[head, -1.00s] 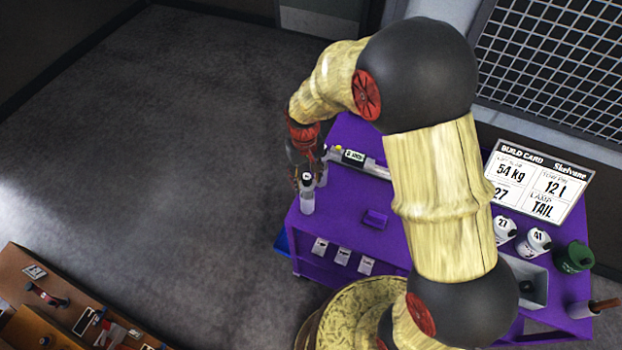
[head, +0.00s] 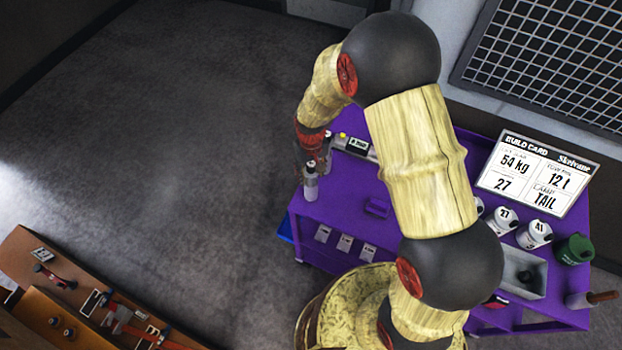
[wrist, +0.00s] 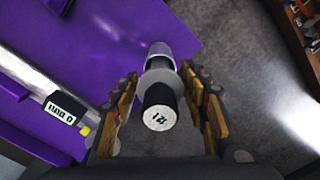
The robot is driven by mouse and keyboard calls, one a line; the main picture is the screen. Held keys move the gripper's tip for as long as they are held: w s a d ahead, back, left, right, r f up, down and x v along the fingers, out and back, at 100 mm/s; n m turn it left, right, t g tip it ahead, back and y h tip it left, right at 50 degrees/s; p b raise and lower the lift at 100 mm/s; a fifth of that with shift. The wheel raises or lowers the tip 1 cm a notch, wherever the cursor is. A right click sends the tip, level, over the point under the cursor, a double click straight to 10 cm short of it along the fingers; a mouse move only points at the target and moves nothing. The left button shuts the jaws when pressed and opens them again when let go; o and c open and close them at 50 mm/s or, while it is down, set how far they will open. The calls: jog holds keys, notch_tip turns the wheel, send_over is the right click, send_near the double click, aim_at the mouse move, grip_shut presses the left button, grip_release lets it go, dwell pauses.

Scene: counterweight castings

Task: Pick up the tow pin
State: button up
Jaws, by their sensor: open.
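The tow pin (head: 310,186) is a pale metal cylinder with a dark upper end. It stands upright near the left edge of the purple cart (head: 335,210). In the wrist view the pin (wrist: 158,100) is seen end-on from above, with a collar and a light end face reading "12 t". My gripper (wrist: 160,108) is open, with one finger on each side of the pin's upper part and a visible gap to both. In the head view my gripper (head: 318,163) is at the pin's top and partly hides it.
A device with a small display (head: 357,145) lies close to the pin on the cart. A small purple block (head: 377,206), a build card (head: 537,172) and several canisters are farther right. Open floor lies left of the cart. A brown bench (head: 30,255) with tools is at lower left.

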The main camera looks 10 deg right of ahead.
jog(key=shift+c, duration=0.4)
jog(key=c, duration=0.9)
jog(key=shift+w+r, duration=0.1)
jog(key=shift+c, duration=0.3)
notch_tip(320, 180, up, 18)
jog(key=shift+r+b, duration=0.1)
jog(key=shift+b, duration=0.45)
jog(key=shift+c, duration=0.2)
